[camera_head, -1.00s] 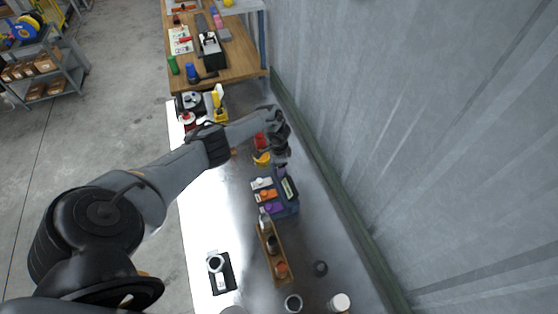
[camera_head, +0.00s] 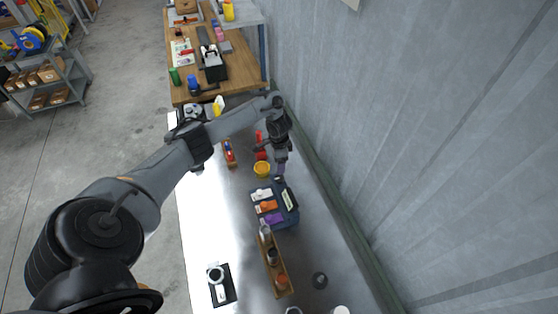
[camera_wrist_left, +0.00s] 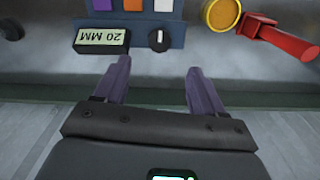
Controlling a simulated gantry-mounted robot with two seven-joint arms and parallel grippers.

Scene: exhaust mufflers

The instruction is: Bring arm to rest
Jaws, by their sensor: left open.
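My left arm reaches in from the left in the head view. Its gripper (camera_head: 279,178) hangs over the metal table beside the blue-grey box (camera_head: 285,213). In the left wrist view the two purple fingers (camera_wrist_left: 156,85) stand wide apart with nothing between them. They point toward the front of that box, which has a "20 MM" display (camera_wrist_left: 101,37) and a black knob (camera_wrist_left: 159,40). I see no contact with the box. My right gripper is in neither view.
A yellow cup (camera_head: 262,169) and a red tool (camera_wrist_left: 285,38) are close to the gripper. A wooden tray (camera_head: 272,262) and a black pad (camera_head: 221,285) lie nearer. A grey wall (camera_head: 400,120) runs along the right. The table's left part is mostly clear.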

